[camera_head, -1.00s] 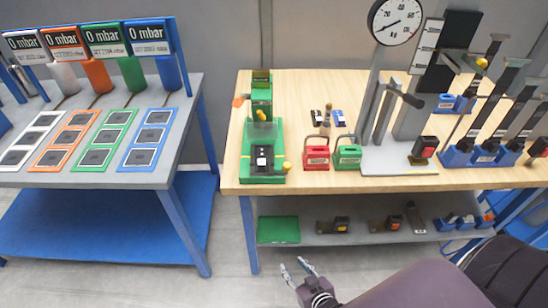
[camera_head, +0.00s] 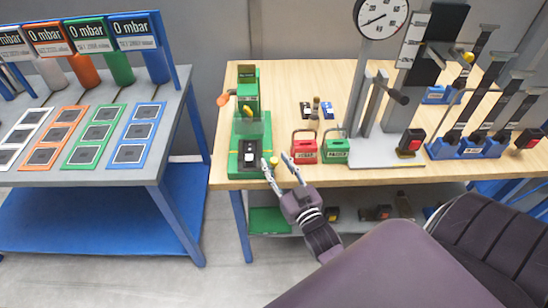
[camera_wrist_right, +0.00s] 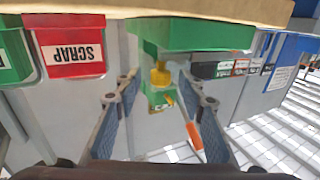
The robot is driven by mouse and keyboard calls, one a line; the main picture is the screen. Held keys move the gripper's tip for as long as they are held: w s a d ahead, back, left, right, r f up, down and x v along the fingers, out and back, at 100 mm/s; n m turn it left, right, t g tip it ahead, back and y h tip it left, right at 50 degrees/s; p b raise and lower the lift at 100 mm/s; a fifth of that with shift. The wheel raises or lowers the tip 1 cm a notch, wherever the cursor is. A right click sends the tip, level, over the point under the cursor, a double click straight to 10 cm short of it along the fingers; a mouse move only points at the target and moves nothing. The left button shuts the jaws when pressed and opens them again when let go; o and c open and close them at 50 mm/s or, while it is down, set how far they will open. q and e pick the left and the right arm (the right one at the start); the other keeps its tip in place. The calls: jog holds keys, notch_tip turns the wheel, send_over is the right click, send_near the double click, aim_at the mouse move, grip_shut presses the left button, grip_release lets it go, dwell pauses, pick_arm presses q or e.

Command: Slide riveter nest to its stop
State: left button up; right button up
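The green riveter (camera_head: 238,128) stands at the left front of the wooden table, with an orange-ended lever at its left. Its dark nest (camera_head: 249,158), carrying a small pale part, lies low at the front of the green base. My left gripper is not in view.
A red scrap box (camera_head: 304,150) and a green box (camera_head: 336,151) stand close right of my right gripper. A gauge stand (camera_head: 385,160) is farther right. A grey bench (camera_head: 180,140) with coloured panels stands left, across a gap.

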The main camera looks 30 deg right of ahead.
jog(key=shift+w+d, duration=0.1)
jog(key=shift+w, duration=0.75)
jog(key=shift+c, duration=0.3)
grip_shut()
